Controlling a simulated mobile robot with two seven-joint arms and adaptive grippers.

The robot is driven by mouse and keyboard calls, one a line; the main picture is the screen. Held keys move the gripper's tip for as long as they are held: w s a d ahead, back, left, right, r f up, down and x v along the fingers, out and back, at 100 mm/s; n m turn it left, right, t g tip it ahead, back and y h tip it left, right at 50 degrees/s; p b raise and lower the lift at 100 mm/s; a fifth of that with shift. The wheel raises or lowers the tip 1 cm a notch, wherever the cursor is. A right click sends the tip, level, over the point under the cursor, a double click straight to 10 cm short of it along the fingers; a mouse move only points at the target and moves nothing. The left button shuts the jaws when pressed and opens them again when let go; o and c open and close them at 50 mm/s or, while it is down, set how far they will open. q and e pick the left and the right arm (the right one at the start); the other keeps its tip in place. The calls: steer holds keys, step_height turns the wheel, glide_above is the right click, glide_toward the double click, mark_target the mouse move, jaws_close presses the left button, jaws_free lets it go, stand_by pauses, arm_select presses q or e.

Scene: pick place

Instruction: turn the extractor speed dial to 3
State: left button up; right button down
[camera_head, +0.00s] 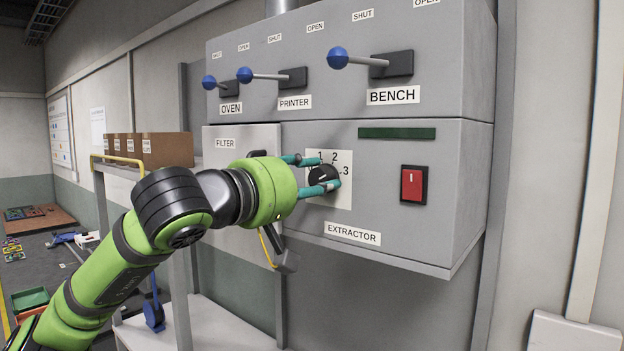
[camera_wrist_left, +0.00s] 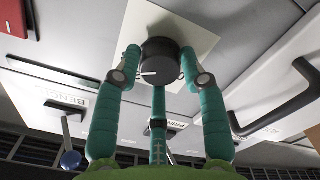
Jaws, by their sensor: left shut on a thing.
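The extractor speed dial (camera_head: 322,175) is a black round knob on a white plate with 1, 2 and 3 showing, above the EXTRACTOR label (camera_head: 352,234). My left gripper (camera_head: 319,171) is shut on the dial, its teal fingers around the sides. In the left wrist view, the dial (camera_wrist_left: 160,62) sits between the fingertips, with another finger below it. Its white pointer mark lies to the left there, which is the side of the 3 in the head view. Fingers cover part of the plate's left side. My right gripper is not in view.
A red switch (camera_head: 413,184) is right of the dial. Blue-knobbed levers for OVEN, PRINTER and BENCH (camera_head: 337,58) stick out above. The FILTER door (camera_head: 224,150) with its dark handle is left. Brown boxes (camera_head: 165,150) stand on a shelf farther left.

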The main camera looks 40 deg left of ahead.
arm_select(q)
steer(key=shift+m, duration=0.6)
steer(key=o, duration=1.2)
steer(key=shift+c, duration=0.2)
steer(key=s, duration=1.2)
steer(key=shift+a, duration=0.45)
steer(key=shift+w, duration=0.1)
